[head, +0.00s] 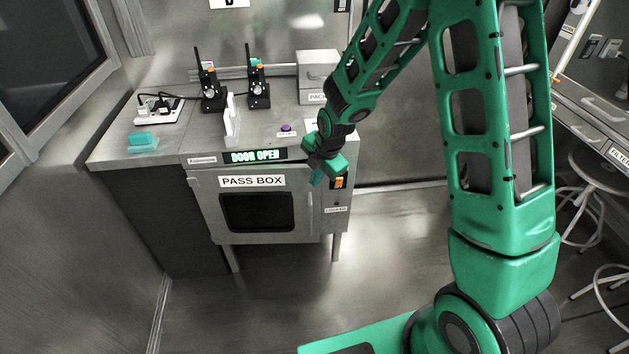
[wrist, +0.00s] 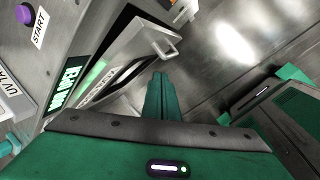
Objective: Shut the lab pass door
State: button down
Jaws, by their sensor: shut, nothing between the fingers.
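The pass box (head: 230,160) is a grey metal cabinet at the counter's front, and its lit display (head: 255,156) reads "DOOR OPEN". Its door (head: 252,181) carries a "PASS BOX" label and a dark window. In the wrist view the door (wrist: 133,48) stands out from the box front, with a bar handle (wrist: 166,48) on its outer face. My gripper (head: 317,178) is at the box's upper right front corner in the head view. In the wrist view my gripper's fingers (wrist: 158,82) are together and empty, just beside the door. Whether they touch it I cannot tell.
A purple start button (head: 286,128) sits on the counter above the box. Two black radio-like devices (head: 257,86), a power strip (head: 158,108) and a grey box (head: 318,76) stand behind. Floor (head: 390,240) right of the box is clear. Stools (head: 600,175) stand far right.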

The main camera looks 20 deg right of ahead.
jog(key=s+d+m+t+y, duration=0.2)
jog(key=s+d+m+t, duration=0.15)
jog(key=m, duration=0.55)
jog(key=shift+m+g, duration=0.25)
jog(key=shift+m, duration=0.05)
jog(key=shift+w+a+f, duration=0.25)
jog(key=shift+w+f, duration=0.95)
jog(key=shift+w, duration=0.4)
jog(key=shift+w+a+f, duration=0.3)
jog(key=shift+w+f, duration=0.85)
jog(key=shift+w, duration=0.5)
jog(key=shift+w+a+f, duration=0.25)
jog(key=shift+w+f, duration=0.95)
jog(key=shift+w, duration=0.4)
